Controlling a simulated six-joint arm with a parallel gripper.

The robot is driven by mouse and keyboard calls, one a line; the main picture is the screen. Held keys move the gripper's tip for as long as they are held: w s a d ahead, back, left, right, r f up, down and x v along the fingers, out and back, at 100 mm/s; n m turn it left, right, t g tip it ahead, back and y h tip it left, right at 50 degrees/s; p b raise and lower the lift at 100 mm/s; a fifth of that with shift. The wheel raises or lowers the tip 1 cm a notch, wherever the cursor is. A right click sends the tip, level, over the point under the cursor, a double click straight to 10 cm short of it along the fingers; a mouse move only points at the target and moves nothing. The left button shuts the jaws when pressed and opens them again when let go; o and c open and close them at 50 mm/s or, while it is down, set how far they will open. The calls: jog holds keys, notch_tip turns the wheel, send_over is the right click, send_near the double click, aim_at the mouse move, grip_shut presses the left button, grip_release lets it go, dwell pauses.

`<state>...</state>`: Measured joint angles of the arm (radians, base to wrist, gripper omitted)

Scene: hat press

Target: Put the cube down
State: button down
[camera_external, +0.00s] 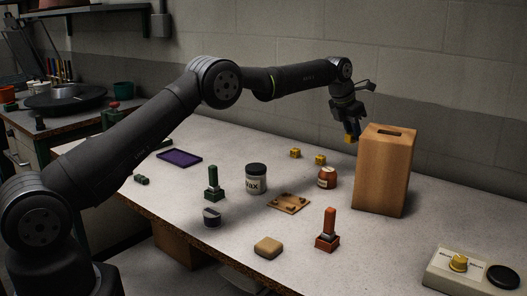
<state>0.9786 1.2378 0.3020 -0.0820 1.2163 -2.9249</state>
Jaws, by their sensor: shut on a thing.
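My gripper (351,134) hangs above the table, just left of the top of the tall wooden box (384,180). It is shut on a small yellow-brown cube (348,139), of which only the lower part shows below the fingers. The cube is held clear of the table. Two similar yellow cubes rest on the table below and to the left: one cube (295,153) farther left, another cube (320,160) nearer the box.
The wooden box has a slot in its top. A control box (470,272) sits front right. Bare table (250,140) lies behind the cubes.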

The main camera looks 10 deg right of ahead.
notch_tip(320, 180, down, 10)
jog(key=shift+r, duration=0.1)
dwell(0.4)
jog(key=c, duration=1.2)
grip_release()
jog(key=v, duration=1.2)
jog(key=shift+d, duration=0.1)
